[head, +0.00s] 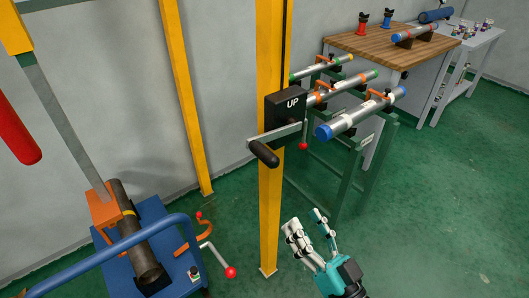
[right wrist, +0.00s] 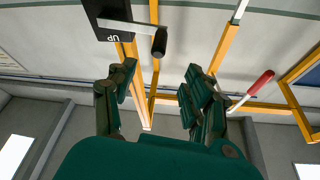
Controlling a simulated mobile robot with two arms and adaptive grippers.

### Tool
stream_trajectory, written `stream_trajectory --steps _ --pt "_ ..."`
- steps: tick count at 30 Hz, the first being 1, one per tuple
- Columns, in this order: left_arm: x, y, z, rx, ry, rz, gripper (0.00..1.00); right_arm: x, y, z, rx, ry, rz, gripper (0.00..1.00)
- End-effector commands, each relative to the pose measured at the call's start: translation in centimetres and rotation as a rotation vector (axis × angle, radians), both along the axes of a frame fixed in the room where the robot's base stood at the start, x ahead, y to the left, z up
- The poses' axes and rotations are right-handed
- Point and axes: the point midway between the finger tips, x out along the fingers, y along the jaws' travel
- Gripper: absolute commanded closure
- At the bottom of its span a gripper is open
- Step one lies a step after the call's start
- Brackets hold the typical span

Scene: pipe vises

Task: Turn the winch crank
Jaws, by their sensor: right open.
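The winch is a black box (head: 284,103) marked UP on a yellow post (head: 270,205). Its flat grey crank arm (head: 278,133) slants down to the left and ends in a black handle (head: 264,154). My right gripper (head: 305,222) is open and empty, below and to the right of the handle, clear of it. In the right wrist view, the handle (right wrist: 159,41) and crank arm (right wrist: 126,27) show beyond the spread fingers of my right gripper (right wrist: 158,84), at the upper middle. My left gripper is not in view.
A blue cart (head: 165,218) with a dark pipe (head: 142,250) in an orange clamp stands at lower left. A green rack (head: 347,170) with several pipes stands right of the post. A wooden workbench (head: 377,43) is behind. Green floor at lower right is clear.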

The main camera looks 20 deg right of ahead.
Motion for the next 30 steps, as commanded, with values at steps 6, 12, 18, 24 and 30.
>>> stream_trajectory --steps 6,12,18,24,30 --pt "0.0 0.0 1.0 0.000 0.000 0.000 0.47 2.5 0.7 1.6 0.003 -0.008 0.001 0.48" --pt "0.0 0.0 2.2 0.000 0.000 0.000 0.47 6.5 1.8 3.2 0.002 -0.007 0.000 0.48" --pt "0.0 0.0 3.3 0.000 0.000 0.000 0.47 10.4 3.0 4.8 0.002 -0.005 0.000 0.48" --pt "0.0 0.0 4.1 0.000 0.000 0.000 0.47 13.6 3.9 5.9 0.001 -0.003 0.000 0.48" --pt "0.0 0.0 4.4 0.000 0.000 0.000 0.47 15.2 4.3 6.4 0.001 -0.002 -0.001 0.48"
